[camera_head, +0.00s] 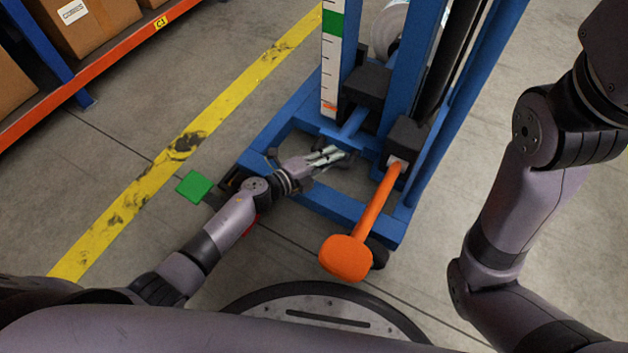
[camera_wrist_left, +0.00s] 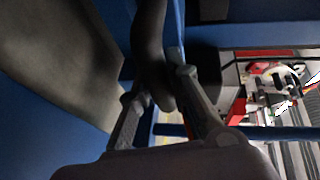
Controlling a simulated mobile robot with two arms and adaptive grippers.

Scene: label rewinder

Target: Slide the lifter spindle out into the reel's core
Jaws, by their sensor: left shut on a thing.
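The blue lifter (camera_head: 398,75) stands upright in the head view. Part of a pale roll (camera_head: 391,22), perhaps the reel, shows behind its mast; its core is hidden. I cannot make out the spindle for certain. My left gripper (camera_head: 336,154) is low at the lifter's front, just above its blue base. In the left wrist view, its two fingers (camera_wrist_left: 162,92) are shut on a dark, rounded bar (camera_wrist_left: 150,45) that runs up out of the picture. I cannot tell which lifter part this bar is. My right arm shows at the right, but its gripper is out of view.
An orange lever with a thick knob (camera_head: 346,258) juts from the lifter toward me, right of my left gripper. The lifter's blue base frame (camera_head: 270,145) surrounds that gripper. A shelf with boxes (camera_head: 90,25) stands at upper left. The floor at left is mostly clear.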

